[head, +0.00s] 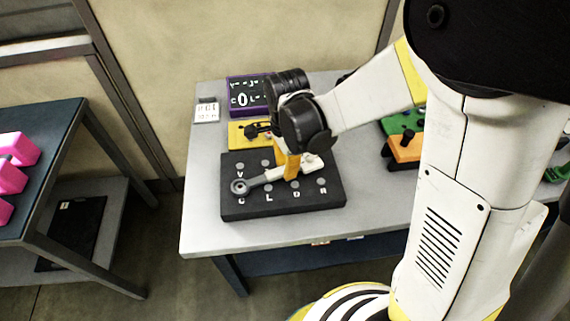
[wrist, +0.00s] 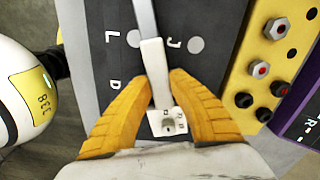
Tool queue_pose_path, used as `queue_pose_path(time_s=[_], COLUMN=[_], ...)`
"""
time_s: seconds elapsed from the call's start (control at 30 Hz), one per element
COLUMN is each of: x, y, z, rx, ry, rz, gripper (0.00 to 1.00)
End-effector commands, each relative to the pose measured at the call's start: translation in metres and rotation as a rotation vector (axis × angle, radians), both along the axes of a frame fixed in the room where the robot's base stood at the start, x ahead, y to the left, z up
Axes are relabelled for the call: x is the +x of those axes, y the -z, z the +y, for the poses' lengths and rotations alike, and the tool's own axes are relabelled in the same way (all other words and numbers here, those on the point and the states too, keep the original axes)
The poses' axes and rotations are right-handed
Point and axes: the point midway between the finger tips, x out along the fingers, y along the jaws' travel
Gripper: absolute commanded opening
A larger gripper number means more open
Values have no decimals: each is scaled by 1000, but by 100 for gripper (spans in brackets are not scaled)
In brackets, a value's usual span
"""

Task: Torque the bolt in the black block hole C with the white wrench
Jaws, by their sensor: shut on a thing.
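The black block (head: 282,206) lies on the grey table, with lettered holes along its top. The white wrench (head: 262,179) lies over it, its grey ring end (head: 239,187) at hole C near the block's left front corner. The bolt is hidden or too small to tell inside the ring. My gripper (head: 292,168) is above the block, its orange fingers shut on the wrench's white handle. In the wrist view my gripper (wrist: 157,82) has a finger on each side of the wrench handle (wrist: 156,62); the ring end is out of that view. The black block (wrist: 105,70) shows beneath.
A yellow block (head: 240,134) with several bolts stands behind the black block, and shows in the wrist view (wrist: 258,62). A purple-edged board (head: 233,90) is farther back. Green (head: 402,122) and orange (head: 405,150) pieces lie right. The table's left front is clear.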

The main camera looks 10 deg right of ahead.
Motion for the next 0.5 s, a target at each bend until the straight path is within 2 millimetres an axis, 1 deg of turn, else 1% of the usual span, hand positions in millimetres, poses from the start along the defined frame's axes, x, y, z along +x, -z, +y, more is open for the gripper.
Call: queue_pose_path(time_s=[0.23,0.5], x=[-15,-18], y=[2,2], z=[-3,-4], rx=[0,0], ry=[118,146], rz=[0,0], gripper=[0,0])
